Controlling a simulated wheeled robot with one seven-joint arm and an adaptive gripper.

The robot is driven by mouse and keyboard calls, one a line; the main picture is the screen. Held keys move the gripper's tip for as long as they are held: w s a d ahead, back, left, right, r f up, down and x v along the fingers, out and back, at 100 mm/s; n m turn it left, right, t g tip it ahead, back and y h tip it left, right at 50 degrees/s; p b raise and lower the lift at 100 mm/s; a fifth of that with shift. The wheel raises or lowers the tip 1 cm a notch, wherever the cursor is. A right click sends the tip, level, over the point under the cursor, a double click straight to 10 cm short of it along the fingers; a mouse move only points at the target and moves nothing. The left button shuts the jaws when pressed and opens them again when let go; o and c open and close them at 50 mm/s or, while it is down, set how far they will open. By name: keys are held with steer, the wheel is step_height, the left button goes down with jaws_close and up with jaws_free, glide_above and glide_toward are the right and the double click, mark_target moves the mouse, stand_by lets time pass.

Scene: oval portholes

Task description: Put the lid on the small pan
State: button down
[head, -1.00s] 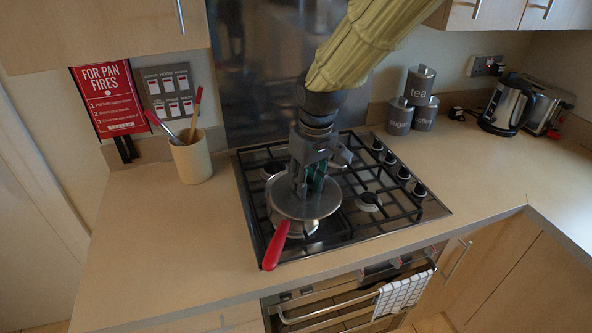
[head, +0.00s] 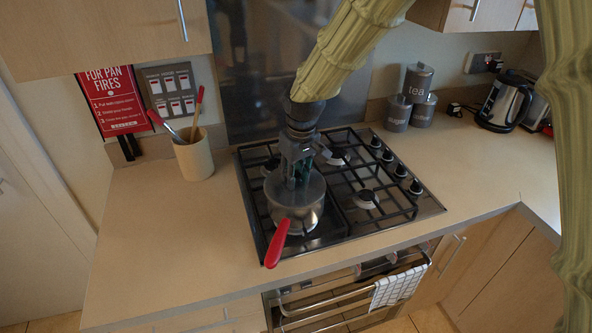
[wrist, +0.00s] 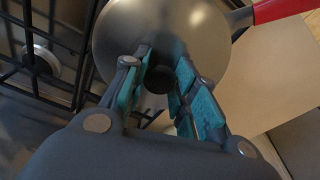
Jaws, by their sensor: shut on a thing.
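The small pan (head: 293,219) is a silver pan with a red handle (head: 277,243) that points toward the front of the counter. It stands on the front-left part of the hob. The round metal lid (head: 309,197) lies over the pan's top, roughly in line with it. I cannot tell whether its rim touches the pan all round. My gripper (head: 297,184) points down over the pan and is shut on the lid's dark knob (wrist: 158,80). In the wrist view the lid (wrist: 190,30) shows between and beyond the teal-padded fingers, with the red handle (wrist: 283,9) at upper right.
The black hob grates (head: 375,190) surround the pan. A utensil pot (head: 194,156) stands on the counter to the left. Canisters (head: 411,100) and a kettle (head: 506,103) stand at the back right.

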mark_target(300, 187)
steer(key=shift+f, duration=0.1)
steer(key=c, duration=1.1)
jaws_free()
steer(key=r+b, duration=0.1)
steer(key=r, duration=0.3)
steer(key=s+r+b, duration=0.1)
steer(key=r, duration=0.3)
steer(key=d+r, duration=0.1)
steer(key=r, duration=0.3)
steer(key=shift+s+b, duration=0.25)
steer(key=shift+b, duration=0.15)
